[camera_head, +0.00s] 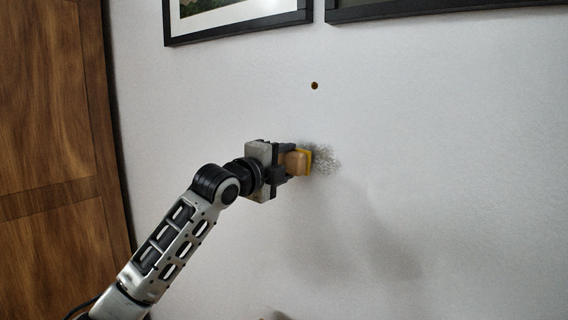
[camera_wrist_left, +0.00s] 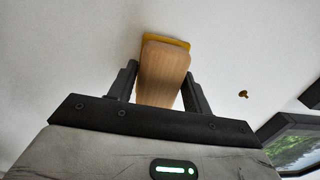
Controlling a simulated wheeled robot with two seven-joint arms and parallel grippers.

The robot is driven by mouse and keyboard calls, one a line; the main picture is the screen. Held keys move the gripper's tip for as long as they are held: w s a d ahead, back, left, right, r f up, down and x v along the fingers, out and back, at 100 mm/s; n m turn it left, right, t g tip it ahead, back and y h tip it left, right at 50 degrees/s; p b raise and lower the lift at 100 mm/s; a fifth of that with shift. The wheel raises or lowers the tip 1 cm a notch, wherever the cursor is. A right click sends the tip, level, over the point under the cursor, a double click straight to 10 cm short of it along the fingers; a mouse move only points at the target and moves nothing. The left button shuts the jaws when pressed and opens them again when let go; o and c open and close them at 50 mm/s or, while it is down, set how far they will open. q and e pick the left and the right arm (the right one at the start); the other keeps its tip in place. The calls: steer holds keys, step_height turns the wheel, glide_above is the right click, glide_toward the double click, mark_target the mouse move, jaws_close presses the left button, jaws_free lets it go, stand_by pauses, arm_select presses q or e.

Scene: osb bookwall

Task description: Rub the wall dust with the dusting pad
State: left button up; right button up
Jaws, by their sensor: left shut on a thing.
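The wall dust (camera_head: 324,160) is a grey speckled patch on the white wall in the head view. The dusting pad (camera_head: 298,162) has a wooden block and a yellow face. My left gripper (camera_head: 285,163) is shut on its wooden block, with the yellow face at the left part of the dust, at or very close to the wall. In the left wrist view the pad (camera_wrist_left: 163,72) stands between the two fingers of the left gripper (camera_wrist_left: 160,88). The pad and gripper hide part of the dust. My right gripper is not in view.
Two dark-framed pictures (camera_head: 240,27) (camera_head: 440,8) hang above. A small brown knob or hole (camera_head: 314,86) is on the wall above the dust. A wooden panel (camera_head: 55,150) stands at the left. The wall right of the dust is clear.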

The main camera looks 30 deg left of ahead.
arm_select(q)
steer(key=shift+w+d+p, duration=0.15)
steer(key=shift+w+p, duration=0.55)
steer(key=shift+w, duration=0.25)
